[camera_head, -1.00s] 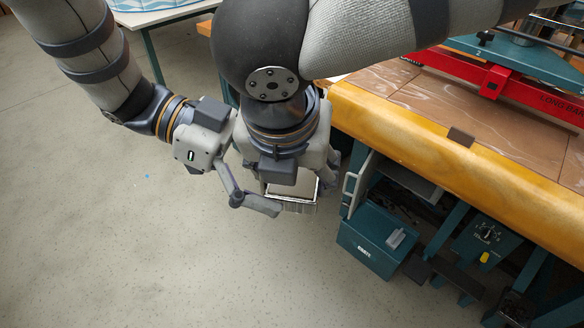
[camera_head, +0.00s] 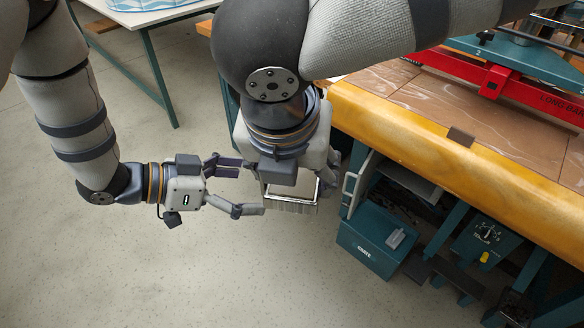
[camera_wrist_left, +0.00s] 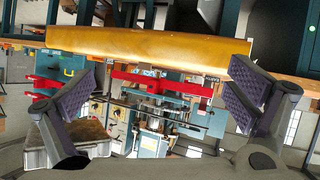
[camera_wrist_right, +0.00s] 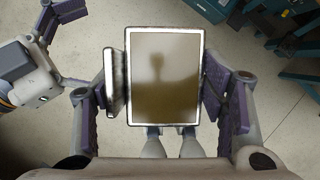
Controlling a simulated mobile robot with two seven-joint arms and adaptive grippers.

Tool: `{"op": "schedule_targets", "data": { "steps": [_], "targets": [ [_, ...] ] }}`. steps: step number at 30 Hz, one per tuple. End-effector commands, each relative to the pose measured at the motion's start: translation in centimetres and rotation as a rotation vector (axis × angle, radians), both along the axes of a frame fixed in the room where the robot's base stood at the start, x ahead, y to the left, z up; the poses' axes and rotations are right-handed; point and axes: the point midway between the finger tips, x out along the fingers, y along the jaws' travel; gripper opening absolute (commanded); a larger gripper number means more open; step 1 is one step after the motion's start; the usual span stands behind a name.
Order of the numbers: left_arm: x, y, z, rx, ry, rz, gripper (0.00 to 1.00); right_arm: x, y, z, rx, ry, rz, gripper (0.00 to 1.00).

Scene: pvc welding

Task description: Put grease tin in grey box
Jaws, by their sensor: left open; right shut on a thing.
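The grease tin appears to be the flat rectangular container with a pale metal rim and glossy brown face in the right wrist view (camera_wrist_right: 163,75). A narrow pale-edged part (camera_wrist_right: 110,82) stands along its left side. My right gripper (camera_wrist_right: 155,95) is shut on the tin, one finger at each side. In the head view the tin's rim and ribbed lower edge (camera_head: 291,207) show below my right wrist, which hides the rest. My left gripper (camera_head: 250,189) is open and empty, fingers spread, pointing right just left of the tin. I cannot identify the grey box in the head view.
A bench with a yellow front edge (camera_head: 440,140) carries a red machine (camera_head: 493,82). A teal box (camera_head: 372,238) stands beneath it. A grey-sided, brown-topped thing (camera_wrist_left: 95,136) shows partly behind a finger in the left wrist view. The floor at left is clear.

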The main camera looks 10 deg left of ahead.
Motion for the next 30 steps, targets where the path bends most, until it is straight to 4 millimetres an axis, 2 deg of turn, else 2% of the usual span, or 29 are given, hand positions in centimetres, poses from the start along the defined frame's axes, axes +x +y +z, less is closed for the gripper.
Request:
{"op": "schedule_targets", "data": {
  "steps": [1, 3, 5, 6, 8, 9, 11, 12, 15, 18, 21, 24, 30],
  "targets": [
    [-1.1, 0.4, -3.3, 0.037, 0.084, 0.096, 0.99, 0.0, 0.0, 0.1, 0.001, -0.002, 0.0, 0.3],
    [-3.3, 1.4, -7.7, 0.109, 0.206, 0.228, 0.99, 0.0, 0.0, 0.1, 0.001, -0.002, 0.0, 0.3],
    [-5.8, 2.4, -11.0, 0.176, 0.313, 0.323, 0.99, 0.0, 0.0, 0.1, 0.001, -0.002, 0.0, 0.3],
    [-7.7, 3.0, -12.9, 0.221, 0.385, 0.379, 0.99, 0.0, 0.0, 0.1, 0.001, -0.002, 0.0, 0.3],
    [-11.1, 4.0, -15.4, 0.293, 0.496, 0.453, 0.99, 0.0, 0.0, 0.1, 0.001, -0.003, 0.0, 0.3],
    [-13.5, 4.6, -16.7, 0.341, 0.571, 0.496, 0.99, 0.0, 0.0, 0.1, 0.001, -0.003, 0.0, 0.3],
    [-17.3, 5.5, -18.4, 0.414, 0.682, 0.554, 0.99, 0.0, 0.0, 0.1, 0.001, -0.003, 0.0, 0.3],
    [-19.8, 6.0, -19.1, 0.464, 0.752, 0.584, 0.99, 0.0, 0.0, 0.1, 0.001, -0.003, 0.0, 0.3],
    [-25.8, 7.0, -20.1, 0.572, 0.913, 0.647, 0.99, 0.0, 0.0, 0.1, 0.001, -0.003, 0.0, 0.3],
    [-30.3, 7.7, -20.1, 0.656, 1.034, 0.687, 0.99, 0.0, 0.0, 0.1, 0.001, -0.003, 0.0, 0.3],
    [-33.1, 8.1, -19.8, 0.708, 1.11, 0.712, 0.99, 0.0, 0.0, 0.1, 0.001, -0.003, 0.0, 0.3],
    [-34.3, 8.3, -19.6, 0.732, 1.142, 0.721, 0.99, 0.0, 0.0, 0.1, 0.001, -0.003, 0.0, 0.3],
    [-34.5, 8.3, -19.5, 0.736, 1.147, 0.723, 0.99, 0.2, -0.6, 0.0, 0.003, -0.002, 0.061, 0.3]
  ]
}}
